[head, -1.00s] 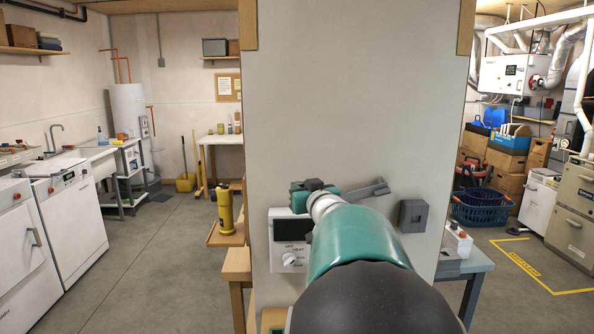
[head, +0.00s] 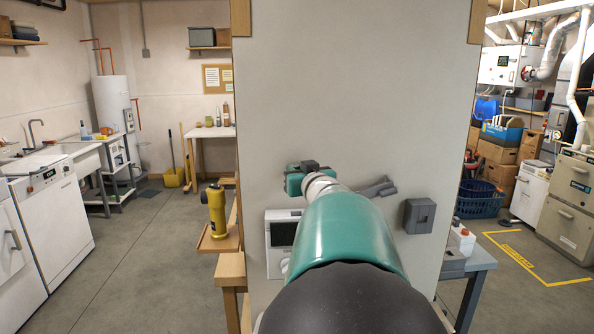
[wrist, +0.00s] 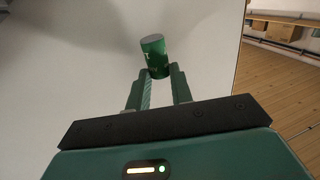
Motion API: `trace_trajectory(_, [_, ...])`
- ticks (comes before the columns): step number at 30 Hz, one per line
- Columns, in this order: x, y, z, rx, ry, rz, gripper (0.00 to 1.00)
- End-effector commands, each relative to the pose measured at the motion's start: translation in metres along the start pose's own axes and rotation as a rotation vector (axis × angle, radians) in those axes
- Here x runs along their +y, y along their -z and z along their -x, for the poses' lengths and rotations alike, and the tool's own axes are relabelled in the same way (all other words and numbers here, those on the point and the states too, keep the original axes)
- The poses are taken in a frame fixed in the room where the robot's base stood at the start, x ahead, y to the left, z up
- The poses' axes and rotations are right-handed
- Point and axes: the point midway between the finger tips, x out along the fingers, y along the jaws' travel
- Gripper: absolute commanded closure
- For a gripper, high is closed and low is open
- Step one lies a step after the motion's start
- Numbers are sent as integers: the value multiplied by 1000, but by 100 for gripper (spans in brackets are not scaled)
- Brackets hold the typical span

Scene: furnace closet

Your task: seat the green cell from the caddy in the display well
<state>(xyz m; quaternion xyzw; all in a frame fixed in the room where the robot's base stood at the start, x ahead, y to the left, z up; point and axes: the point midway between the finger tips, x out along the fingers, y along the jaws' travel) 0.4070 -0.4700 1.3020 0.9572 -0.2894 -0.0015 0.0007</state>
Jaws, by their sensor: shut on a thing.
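The green cell (wrist: 154,57) is a short green cylinder with a pale top. In the wrist view my gripper (wrist: 160,76) is shut on its lower end, and the cell stands out past the fingertips, slightly tilted. A plain pale surface lies behind it. In the head view my own teal arm reaches toward the grey wall panel and hides the cell and fingertips. A white wall unit with a dark display window (head: 283,234) is on the panel, left of my arm; its right side is covered. I cannot make out the well or tell which thing is the caddy.
A grey wall box (head: 418,215) is right of my arm. A yellow flashlight-like object (head: 216,210) stands on a small wooden shelf (head: 220,240) at the panel's left. A blue-grey bench (head: 477,260) is at the right. Open floor (head: 150,265) lies left.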

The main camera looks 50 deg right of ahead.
Motion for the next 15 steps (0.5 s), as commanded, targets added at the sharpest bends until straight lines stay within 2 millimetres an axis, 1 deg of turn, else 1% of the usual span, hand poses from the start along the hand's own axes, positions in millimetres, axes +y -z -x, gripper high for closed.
trace_trajectory(10, [0, 0, 6, -1, -3, 1, 100])
trace_trajectory(15, [0, -15, 5, -3, -3, -3, 100])
